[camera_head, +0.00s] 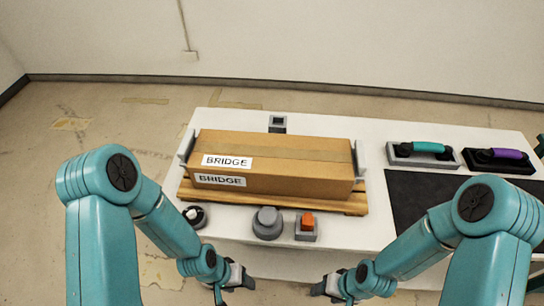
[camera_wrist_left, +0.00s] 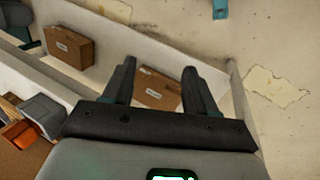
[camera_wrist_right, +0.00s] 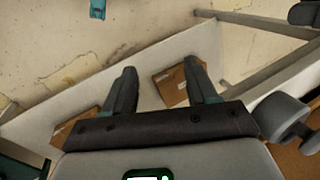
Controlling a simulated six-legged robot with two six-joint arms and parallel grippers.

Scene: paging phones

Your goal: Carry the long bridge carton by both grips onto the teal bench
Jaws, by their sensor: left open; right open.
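The long brown carton (camera_head: 272,170) with white BRIDGE labels lies on a wooden pallet (camera_head: 345,205) on a white table. A pale grey grip (camera_head: 186,146) stands at its left end and another grip (camera_head: 361,158) at its right end. My left gripper (camera_head: 238,283) is open and empty, low in front of the table; its spread fingers show in the left wrist view (camera_wrist_left: 158,70). My right gripper (camera_head: 325,286) is likewise open and empty there, also seen in the right wrist view (camera_wrist_right: 160,68). Both are apart from the carton. I cannot make out the teal bench clearly.
A grey round knob (camera_head: 267,222), an orange button block (camera_head: 307,224) and a dark round device (camera_head: 195,215) stand along the table's front. Teal (camera_head: 428,148) and purple (camera_head: 503,154) handsets lie behind a black mat (camera_head: 425,195). Small cartons (camera_wrist_left: 70,47) sit low near the table.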

